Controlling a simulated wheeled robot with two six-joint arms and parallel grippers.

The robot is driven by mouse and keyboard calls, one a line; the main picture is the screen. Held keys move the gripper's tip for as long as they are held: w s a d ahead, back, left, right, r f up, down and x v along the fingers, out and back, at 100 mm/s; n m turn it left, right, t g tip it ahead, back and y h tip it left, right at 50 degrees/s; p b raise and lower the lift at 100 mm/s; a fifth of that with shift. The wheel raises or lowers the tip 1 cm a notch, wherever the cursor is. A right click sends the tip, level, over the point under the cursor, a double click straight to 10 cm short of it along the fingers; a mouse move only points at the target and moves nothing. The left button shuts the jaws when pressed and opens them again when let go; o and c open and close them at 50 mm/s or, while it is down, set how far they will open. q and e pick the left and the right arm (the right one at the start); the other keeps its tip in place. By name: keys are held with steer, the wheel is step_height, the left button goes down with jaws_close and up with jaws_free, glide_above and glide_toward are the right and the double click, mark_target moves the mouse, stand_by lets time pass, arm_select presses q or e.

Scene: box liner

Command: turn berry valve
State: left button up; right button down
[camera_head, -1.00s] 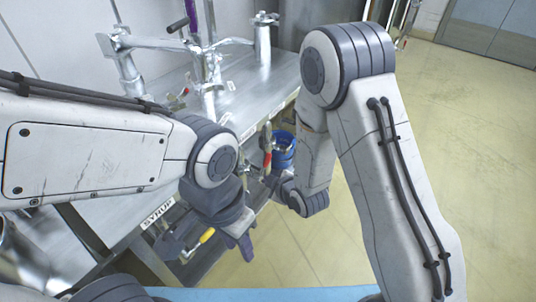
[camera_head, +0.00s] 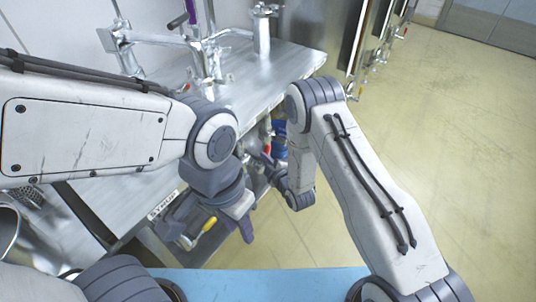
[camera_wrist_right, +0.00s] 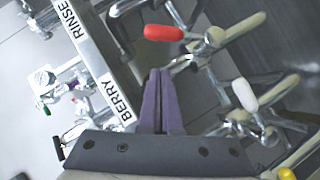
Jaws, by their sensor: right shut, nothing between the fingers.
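The BERRY label (camera_wrist_right: 123,103) is on the shelf edge in the right wrist view, left of my right gripper (camera_wrist_right: 161,75). That gripper is shut and empty, its two purple fingers together. A red valve handle (camera_wrist_right: 163,32) lies just beyond the fingertips, with a gap visible in the picture. I cannot tell for sure that it belongs to the BERRY label. In the head view, my right gripper (camera_head: 270,166) is beside the bench front, just below a red handle (camera_head: 268,125). My left gripper (camera_head: 245,222) hangs low by the bench; its finger gap is unclear.
A white handle (camera_wrist_right: 244,95) and a yellow handle (camera_wrist_right: 286,173) are right of my right gripper. The RINSE label (camera_wrist_right: 74,20) is farther along the edge. The SYRUP label (camera_head: 163,205) is near the left arm. The metal bench (camera_head: 270,75) carries pipework. Floor at right is clear.

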mark_target(265, 150)
arm_select(q)
steer(key=shift+r, duration=0.25)
arm_select(e)
steer(key=w+f, duration=0.1)
steer(key=w+d+f, duration=0.1)
steer(key=w, duration=0.1)
steer(key=shift+w+f, duration=0.2)
steer(key=shift+w, duration=0.1)
arm_select(q)
steer(key=shift+d+f, duration=0.1)
steer(key=shift+d+f, duration=0.1)
steer(key=shift+d, duration=0.1)
arm_select(e)
steer(key=shift+w+d, duration=0.15)
steer(key=shift+w, duration=0.05)
